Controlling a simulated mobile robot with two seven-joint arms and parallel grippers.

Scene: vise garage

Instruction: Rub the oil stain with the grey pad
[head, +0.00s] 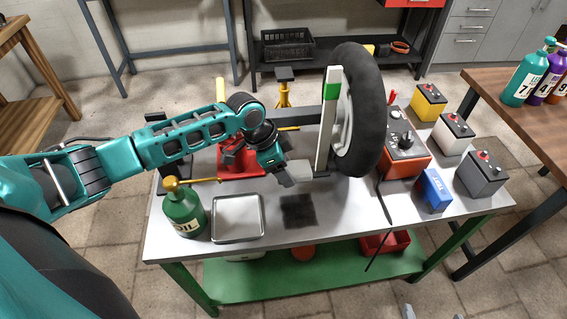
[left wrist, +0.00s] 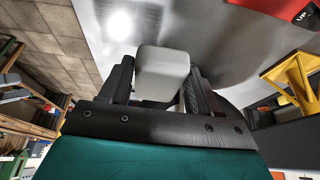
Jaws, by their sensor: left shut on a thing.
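The oil stain (head: 298,210) is a dark, roughly square patch on the table's front half, right of a metal tray. My left gripper (head: 289,177) is just behind the stain in the head view, apart from it and seemingly above the tabletop. It is shut on the grey pad (head: 300,171). In the left wrist view the pad (left wrist: 162,72) is a pale grey block between the two fingers. Its rubbing face is hidden. Two grey tips of my right gripper (head: 431,314) show apart at the bottom edge of the head view.
The tray (head: 238,240) and a green oil can (head: 183,209) stand left of the stain. A wheel (head: 355,115) on a stand rises behind right. A red charger (head: 400,155), a blue box (head: 433,190) and batteries (head: 482,175) are at right.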

